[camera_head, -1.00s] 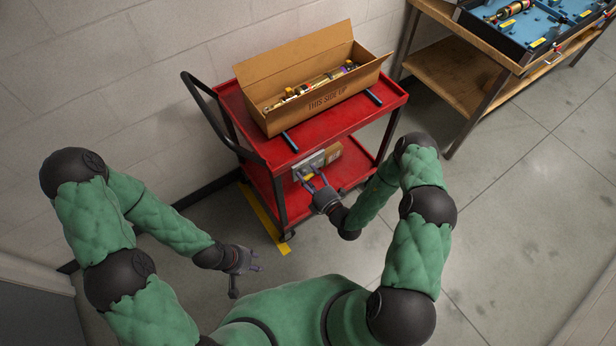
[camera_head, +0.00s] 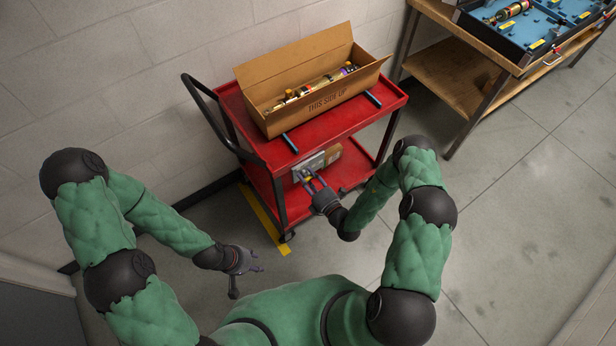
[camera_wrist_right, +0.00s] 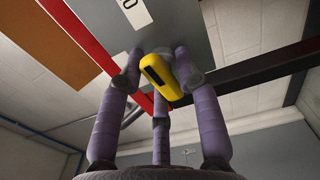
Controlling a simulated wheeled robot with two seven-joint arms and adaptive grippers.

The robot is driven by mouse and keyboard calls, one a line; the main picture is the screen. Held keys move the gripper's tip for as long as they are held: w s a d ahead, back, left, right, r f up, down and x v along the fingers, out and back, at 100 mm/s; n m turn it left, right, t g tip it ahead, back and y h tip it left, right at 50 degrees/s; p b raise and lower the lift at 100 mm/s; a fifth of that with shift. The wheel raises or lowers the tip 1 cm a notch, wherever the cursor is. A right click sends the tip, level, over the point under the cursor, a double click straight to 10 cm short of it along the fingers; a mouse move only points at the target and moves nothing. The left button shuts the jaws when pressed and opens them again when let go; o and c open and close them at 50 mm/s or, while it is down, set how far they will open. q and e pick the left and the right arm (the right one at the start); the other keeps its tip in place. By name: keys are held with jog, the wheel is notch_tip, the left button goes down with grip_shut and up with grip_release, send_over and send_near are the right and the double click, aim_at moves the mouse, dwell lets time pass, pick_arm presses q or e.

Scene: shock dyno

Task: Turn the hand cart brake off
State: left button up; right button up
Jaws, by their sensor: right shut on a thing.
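The red hand cart (camera_head: 330,137) stands by the wall, with a grey brake panel (camera_head: 299,172) below its top shelf. In the right wrist view, the panel (camera_wrist_right: 205,45) carries a white label with a dark "0" (camera_wrist_right: 134,12) and a yellow brake handle (camera_wrist_right: 158,72). The handle sits tilted between my right fingers. My right gripper (camera_head: 313,182) is shut on it; it also shows in the wrist view (camera_wrist_right: 160,92). My left gripper (camera_head: 252,269) is open and empty above the floor, left of my body.
An open cardboard box (camera_head: 335,101) holding a metal shock rests on the cart top. A wooden workbench (camera_head: 460,78) stands at the upper right. The floor to the right is clear.

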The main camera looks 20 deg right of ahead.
jog(key=n+p, duration=0.1)
jog(key=n, duration=0.2)
jog(key=shift+r+p, duration=0.25)
jog(key=shift+p, duration=0.1)
jog(key=n+p, duration=0.1)
jog(key=n, duration=0.4)
jog(key=shift+a+p, duration=0.15)
jog(key=shift+p, duration=0.15)
jog(key=n+p, duration=0.1)
jog(key=n, duration=0.3)
jog(key=shift+f, duration=0.2)
jog(key=n+p, duration=0.1)
jog(key=n, duration=0.3)
jog(key=shift+f, duration=0.1)
jog(key=shift+n, duration=0.4)
jog(key=o, duration=1)
jog(key=shift+a+f, duration=0.1)
jog(key=shift+o, duration=0.2)
